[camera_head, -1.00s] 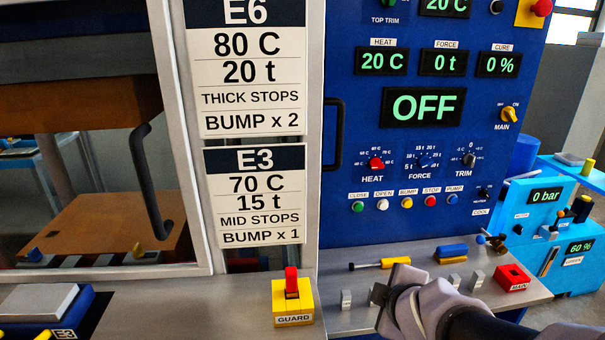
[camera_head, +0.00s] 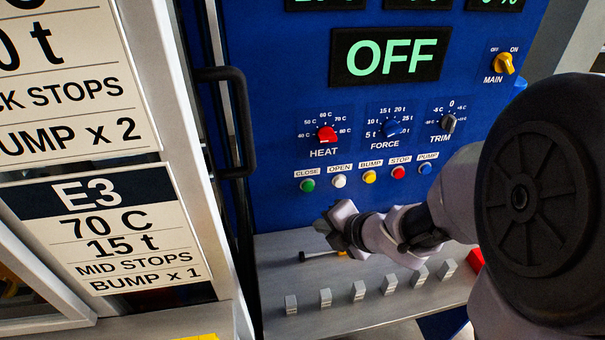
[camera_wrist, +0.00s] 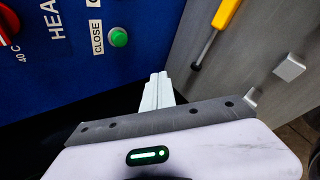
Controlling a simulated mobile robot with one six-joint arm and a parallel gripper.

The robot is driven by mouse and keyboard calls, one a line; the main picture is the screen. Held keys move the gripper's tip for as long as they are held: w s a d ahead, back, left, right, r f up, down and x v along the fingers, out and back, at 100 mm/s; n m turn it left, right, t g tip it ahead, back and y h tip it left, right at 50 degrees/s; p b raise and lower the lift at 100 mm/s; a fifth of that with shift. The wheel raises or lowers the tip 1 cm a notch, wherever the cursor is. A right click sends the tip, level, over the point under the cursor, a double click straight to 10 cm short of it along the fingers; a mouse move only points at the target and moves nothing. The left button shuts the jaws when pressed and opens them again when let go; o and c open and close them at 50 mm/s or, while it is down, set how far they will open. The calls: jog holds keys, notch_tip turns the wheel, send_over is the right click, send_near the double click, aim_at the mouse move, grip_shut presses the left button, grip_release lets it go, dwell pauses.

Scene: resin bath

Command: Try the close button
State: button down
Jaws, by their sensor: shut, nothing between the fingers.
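The green CLOSE button (camera_head: 307,185) is the leftmost of a row of buttons on the blue panel. It also shows in the wrist view (camera_wrist: 118,37), beside its CLOSE label. My gripper (camera_head: 327,226) is just below and right of this button in the head view. In the wrist view my gripper's fingers (camera_wrist: 158,80) are together and empty, pointing at the panel, with the button ahead and to their left. A gap shows between the fingertips and the button. The large display (camera_head: 390,56) reads OFF.
The white OPEN button (camera_head: 339,181) sits right of CLOSE, followed by yellow, red and blue buttons. The HEAT knob (camera_head: 326,134) is above. A grey shelf (camera_head: 275,250) below carries several metal tabs and a yellow-handled tool (camera_wrist: 228,12). A black handle (camera_head: 240,120) stands left.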

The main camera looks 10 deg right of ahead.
aim_at(308, 186)
jog(key=w+p, duration=0.1)
jog(key=w, duration=0.8)
jog(key=shift+p, duration=0.3)
dwell(1.6)
jog(key=shift+w, duration=0.4)
jog(key=shift+w+p, duration=0.3)
jog(key=shift+w, duration=0.2)
dwell(0.6)
jog(key=shift+s+d+b, duration=0.1)
jog(key=shift+s+b, duration=0.25)
jog(key=shift+s, duration=0.55)
